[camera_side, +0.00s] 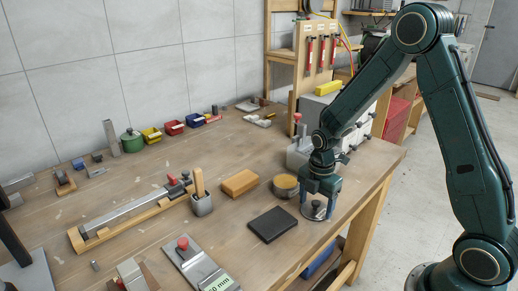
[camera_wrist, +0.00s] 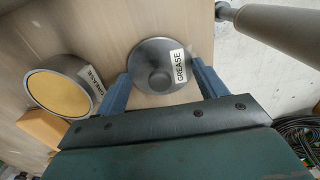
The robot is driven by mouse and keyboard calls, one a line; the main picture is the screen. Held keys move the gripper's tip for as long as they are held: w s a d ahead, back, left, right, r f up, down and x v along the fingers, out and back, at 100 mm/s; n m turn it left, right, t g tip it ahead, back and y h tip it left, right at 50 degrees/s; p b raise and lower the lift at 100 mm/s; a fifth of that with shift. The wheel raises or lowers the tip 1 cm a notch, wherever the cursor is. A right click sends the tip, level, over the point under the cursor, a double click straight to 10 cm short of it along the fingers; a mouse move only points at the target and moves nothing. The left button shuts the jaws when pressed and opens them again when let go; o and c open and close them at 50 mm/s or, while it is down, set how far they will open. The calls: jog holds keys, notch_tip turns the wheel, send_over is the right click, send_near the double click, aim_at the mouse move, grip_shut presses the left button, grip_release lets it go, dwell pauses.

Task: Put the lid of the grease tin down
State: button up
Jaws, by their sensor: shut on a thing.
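The grease tin (camera_side: 285,187) stands open on the bench, its yellow-orange grease showing; it also shows at the left of the wrist view (camera_wrist: 60,93), with a white label on its side. The round grey lid (camera_wrist: 150,52), with a centre knob and a GREASE label, is between the two blue fingers of my gripper (camera_wrist: 160,72). My gripper (camera_side: 317,204) is shut on the lid, right of the tin, near the bench's right edge. The lid (camera_side: 313,212) is level, knob up, at or just above the wood; I cannot tell whether it touches.
A black pad (camera_side: 273,224) lies left of the lid, and a tan block (camera_side: 239,183) lies left of the tin. A grey box (camera_side: 299,153) stands behind the tin. Bare wood surrounds the lid; the bench edge is close.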

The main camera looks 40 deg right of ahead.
aim_at(316, 202)
jog(key=shift+f, duration=0.15)
jog(key=o, duration=1)
jog(key=shift+c, duration=0.2)
jog(key=shift+r, duration=0.2)
notch_tip(316, 202, up, 12)
jog(key=shift+r, duration=0.1)
dwell(0.4)
